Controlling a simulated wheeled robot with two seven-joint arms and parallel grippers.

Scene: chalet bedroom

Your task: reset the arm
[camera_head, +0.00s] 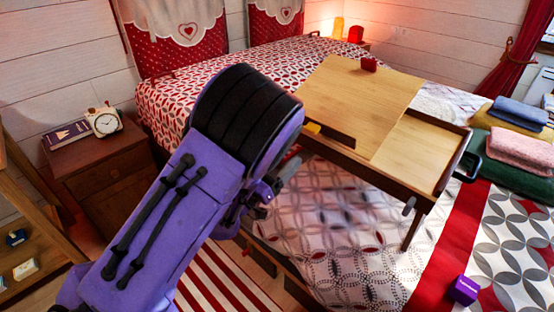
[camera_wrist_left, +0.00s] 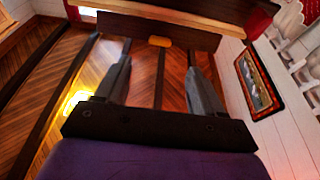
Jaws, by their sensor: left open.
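My left arm comes in from the left in the head view, and its purple and black wrist hides part of the bed. My left gripper (camera_head: 276,188) is beside the front left corner of the wooden bed tray table (camera_head: 425,150), over the near side of the bed. In the left wrist view, the two grey fingers of the left gripper (camera_wrist_left: 158,65) are spread wide with nothing between them. A dark wooden edge with a small yellow piece (camera_wrist_left: 160,41) shows beyond the fingertips. My right gripper is in neither view.
A purple cube (camera_head: 463,290) and folded towels (camera_head: 517,147) lie on the bed. Striped rug (camera_head: 225,285) lies below.

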